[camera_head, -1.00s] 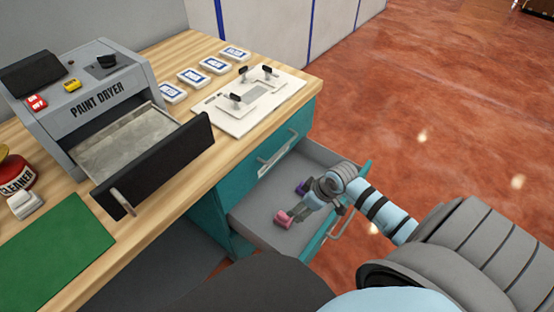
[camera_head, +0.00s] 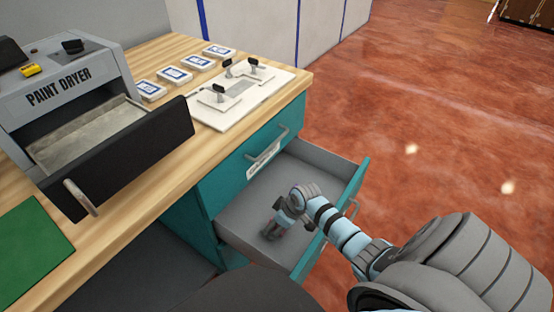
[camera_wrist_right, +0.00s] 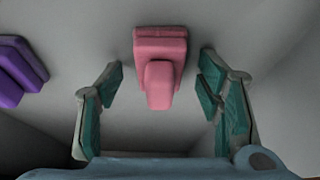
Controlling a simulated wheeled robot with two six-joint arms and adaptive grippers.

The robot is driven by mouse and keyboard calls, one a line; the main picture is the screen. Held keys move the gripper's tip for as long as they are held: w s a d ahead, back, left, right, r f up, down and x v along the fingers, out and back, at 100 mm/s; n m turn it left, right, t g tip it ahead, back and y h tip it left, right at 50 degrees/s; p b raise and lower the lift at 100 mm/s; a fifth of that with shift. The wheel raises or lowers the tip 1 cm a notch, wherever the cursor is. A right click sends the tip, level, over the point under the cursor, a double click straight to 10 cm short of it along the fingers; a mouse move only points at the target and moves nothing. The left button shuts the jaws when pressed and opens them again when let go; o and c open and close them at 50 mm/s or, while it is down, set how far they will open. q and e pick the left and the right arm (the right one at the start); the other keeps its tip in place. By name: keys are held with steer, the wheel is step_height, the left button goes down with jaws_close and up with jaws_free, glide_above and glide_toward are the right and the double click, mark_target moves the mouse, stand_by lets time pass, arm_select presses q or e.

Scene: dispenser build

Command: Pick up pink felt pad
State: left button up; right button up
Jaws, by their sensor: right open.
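The pink felt pad (camera_wrist_right: 160,62) lies on the grey drawer floor in the right wrist view, a wide block with a narrower part toward me. My right gripper (camera_wrist_right: 161,82) is open, with a green-padded finger to each side of the pad and a gap on both sides. In the head view my right gripper (camera_head: 270,232) is down inside the open drawer (camera_head: 250,207), and it and the arm hide the pad. My left gripper is not in view.
A purple pad (camera_wrist_right: 18,72) lies left of the pink one in the right wrist view. The teal drawer front (camera_head: 350,192) and cabinet (camera_head: 215,208) flank my arm. The paint dryer (camera_head: 62,85) stands on the wooden counter with its black-fronted tray (camera_head: 125,155) out.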

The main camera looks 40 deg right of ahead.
steer(key=shift+r, duration=0.1)
steer(key=shift+c, duration=1)
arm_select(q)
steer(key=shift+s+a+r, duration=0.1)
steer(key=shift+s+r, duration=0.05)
arm_select(e)
steer(key=c, duration=1)
steer(key=shift+r, duration=0.1)
